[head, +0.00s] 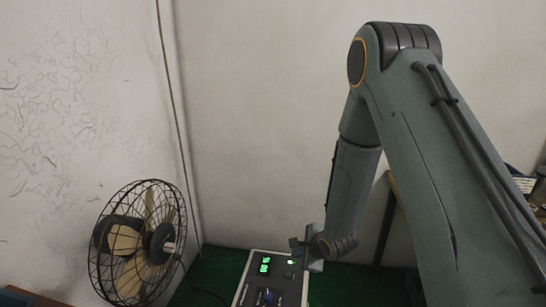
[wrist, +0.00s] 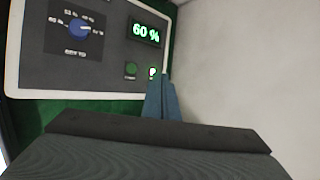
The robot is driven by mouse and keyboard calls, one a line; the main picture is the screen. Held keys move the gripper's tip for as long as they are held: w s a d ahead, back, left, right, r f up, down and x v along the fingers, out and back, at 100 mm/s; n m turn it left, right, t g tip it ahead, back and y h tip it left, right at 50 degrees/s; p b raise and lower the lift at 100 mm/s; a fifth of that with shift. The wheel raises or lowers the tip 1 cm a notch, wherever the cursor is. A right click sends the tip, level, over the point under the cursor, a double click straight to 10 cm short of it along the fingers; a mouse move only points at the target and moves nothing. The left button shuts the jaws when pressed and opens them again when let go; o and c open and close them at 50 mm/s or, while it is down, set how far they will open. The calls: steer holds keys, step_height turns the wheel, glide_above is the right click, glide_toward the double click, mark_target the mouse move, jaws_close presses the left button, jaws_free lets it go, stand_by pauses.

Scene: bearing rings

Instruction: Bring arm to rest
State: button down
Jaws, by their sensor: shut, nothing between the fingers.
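My arm rises at the right of the head view, bends at an elbow near the top and hangs down. My gripper (head: 297,245) is at its lower end, over the far right part of the control panel (head: 243,292). In the wrist view my gripper's blue-grey fingers (wrist: 161,85) are together, with nothing between them. They overlap the panel's right edge (wrist: 80,95) in the picture, close to a small lit green indicator; I cannot tell whether they touch it.
The panel has a blue knob (wrist: 79,29), a green display (wrist: 146,34) reading 60 % and a dark green button (wrist: 131,69). It stands on a green surface (head: 205,268). A caged fan (head: 138,243) stands at the left. Pale walls (head: 250,110) close the corner behind.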

steer(key=s+d+r+n+g+h, duration=0.3)
steer(key=s+d+r+n+h, duration=0.1)
steer(key=s+d+r+n, duration=0.6)
steer(key=s+r+n+g, duration=0.2)
steer(key=s+r+n, duration=0.2)
steer(key=s, duration=0.5)
steer(key=s+r+n+g, duration=0.2)
steer(key=s+r+n, duration=0.2)
steer(key=s, duration=0.5)
steer(key=shift+d+r+n, duration=0.25)
steer(key=shift+r+n, duration=0.05)
steer(key=shift+n, duration=0.2)
